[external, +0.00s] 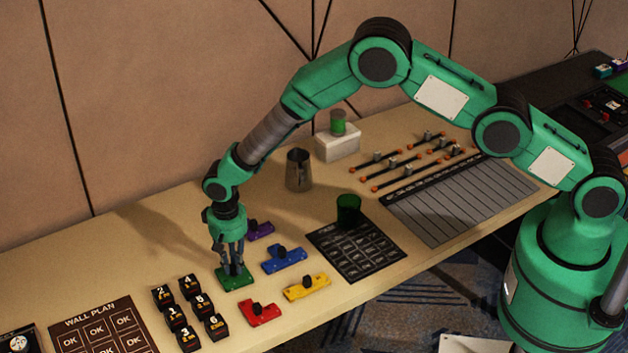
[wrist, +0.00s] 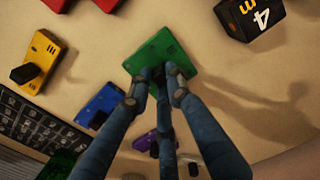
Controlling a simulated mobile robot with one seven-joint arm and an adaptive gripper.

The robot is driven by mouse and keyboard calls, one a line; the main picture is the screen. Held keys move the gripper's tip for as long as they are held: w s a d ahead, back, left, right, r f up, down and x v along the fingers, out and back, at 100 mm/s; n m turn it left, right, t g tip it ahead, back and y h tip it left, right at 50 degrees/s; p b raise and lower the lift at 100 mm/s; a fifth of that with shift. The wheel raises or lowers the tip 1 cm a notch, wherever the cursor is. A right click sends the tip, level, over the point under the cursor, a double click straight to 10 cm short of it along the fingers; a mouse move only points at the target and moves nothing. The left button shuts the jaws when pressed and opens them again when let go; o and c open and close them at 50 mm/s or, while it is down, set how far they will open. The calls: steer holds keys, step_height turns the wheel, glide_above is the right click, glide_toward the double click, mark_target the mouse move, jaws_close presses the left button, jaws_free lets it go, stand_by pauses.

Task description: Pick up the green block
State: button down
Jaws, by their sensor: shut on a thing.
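The green block (external: 236,280) is a flat piece at the left end of a group of coloured blocks on the table. My gripper (external: 234,266) points straight down over it, with its fingers closed on the block's top middle part. In the wrist view the green block (wrist: 157,52) lies beyond the fingertips (wrist: 160,78), which meet at its near side and hide the part they grip. The block is at the table surface; I cannot tell whether any gap is under it.
Red (external: 260,313), yellow (external: 307,287), blue (external: 284,260) and purple (external: 260,231) blocks with black knobs lie to the right. Several black number cubes (external: 190,311) stand front left. A metal jug (external: 299,170) and a green cup (external: 348,208) stand farther right.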

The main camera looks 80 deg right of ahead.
mark_target(233, 265)
step_height(233, 265, up, 10)
stand_by(1.0)
stand_by(0.5)
